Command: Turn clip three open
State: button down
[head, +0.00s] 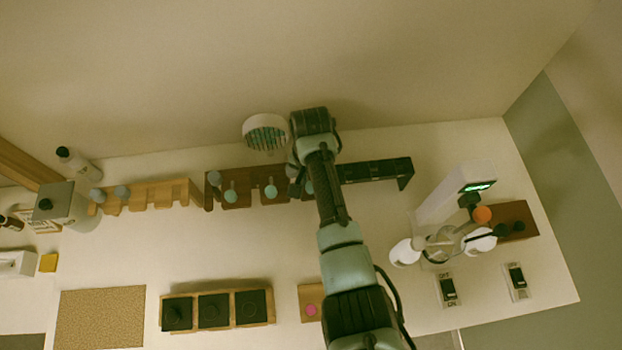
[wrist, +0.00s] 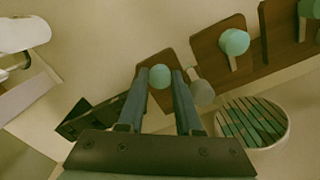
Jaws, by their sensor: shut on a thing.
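A dark brown rack (head: 250,182) carries a row of clips with round teal knobs. Two teal knobs, the left one (head: 231,193) and the middle one (head: 270,190), show clearly in the head view. The third teal knob (head: 309,187) is partly hidden by my arm; it shows in the wrist view (wrist: 160,75) at the rack's end panel. My gripper (wrist: 162,80) is shut on this third knob, one finger on each side. A grey knob (wrist: 203,93) is just beside the right finger. In the head view my fingertips are hidden.
A round slatted container (wrist: 252,122) stands close to the rack, also seen in the head view (head: 266,134). A black rack (head: 375,171) adjoins on the right, a light wooden rack (head: 148,194) on the left. A white device (head: 455,193) stands further right.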

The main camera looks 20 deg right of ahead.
jog(key=shift+w+r+m, duration=0.1)
jog(key=shift+m, duration=1)
jog(key=shift+d, duration=0.1)
jog(key=c, duration=0.6)
grip_release()
jog(key=shift+r, duration=0.1)
notch_tip(320, 180, up, 13)
jog(key=shift+f+b, duration=0.1)
jog(key=shift+b, duration=0.5)
